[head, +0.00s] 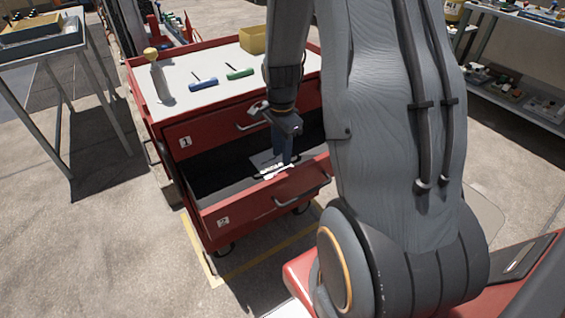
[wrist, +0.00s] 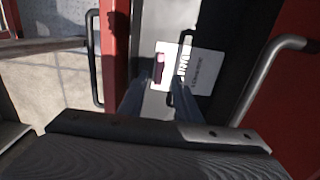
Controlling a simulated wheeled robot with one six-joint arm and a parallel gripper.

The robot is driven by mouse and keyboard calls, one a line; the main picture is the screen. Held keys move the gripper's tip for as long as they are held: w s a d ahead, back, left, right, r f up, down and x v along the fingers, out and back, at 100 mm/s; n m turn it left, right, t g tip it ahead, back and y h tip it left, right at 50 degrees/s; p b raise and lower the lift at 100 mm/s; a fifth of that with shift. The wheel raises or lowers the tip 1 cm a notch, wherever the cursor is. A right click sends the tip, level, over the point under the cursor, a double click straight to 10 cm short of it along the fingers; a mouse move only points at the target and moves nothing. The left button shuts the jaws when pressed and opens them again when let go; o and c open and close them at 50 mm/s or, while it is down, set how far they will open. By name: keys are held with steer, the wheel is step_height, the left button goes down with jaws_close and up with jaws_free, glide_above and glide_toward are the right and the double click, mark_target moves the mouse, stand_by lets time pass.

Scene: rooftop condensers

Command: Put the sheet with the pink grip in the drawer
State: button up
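The white sheet (head: 262,161) with dark print lies in the open lower drawer (head: 240,205) of the red cabinet. In the wrist view the sheet (wrist: 205,70) shows its small pink grip (wrist: 160,72). The drawer front carries a label that looks like 2. My gripper (head: 284,162) reaches down into the drawer over the sheet. In the wrist view its fingers (wrist: 160,82) are apart, with the pink grip seen between them and a gap around it. My gripper hides part of the sheet in the head view.
The upper drawer (head: 185,142), labelled 1, is closed. On the cabinet top are a blue-handled tool (head: 203,84), a green-handled tool (head: 240,73), a yellow-capped bottle (head: 160,80) and a yellow bin (head: 253,40). A grey table (head: 60,55) stands left; shelving (head: 515,95) stands right.

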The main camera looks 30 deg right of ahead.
step_height(320, 180, up, 5)
steer(key=s+a+r+n, duration=0.4)
steer(key=s+n, duration=0.3)
steer(key=n, duration=0.1)
steer(key=s+a+r+n, duration=0.4)
steer(key=s+n, duration=0.3)
steer(key=s, duration=0.1)
steer(key=shift+a+r+n, duration=0.25)
steer(key=shift+r+n, duration=0.15)
steer(key=shift+n, duration=0.9)
steer(key=a+r+p, duration=0.2)
steer(key=a+p, duration=0.2)
steer(key=a, duration=0.1)
steer(key=shift+a+r+p, duration=0.15)
steer(key=shift+r+p, duration=0.25)
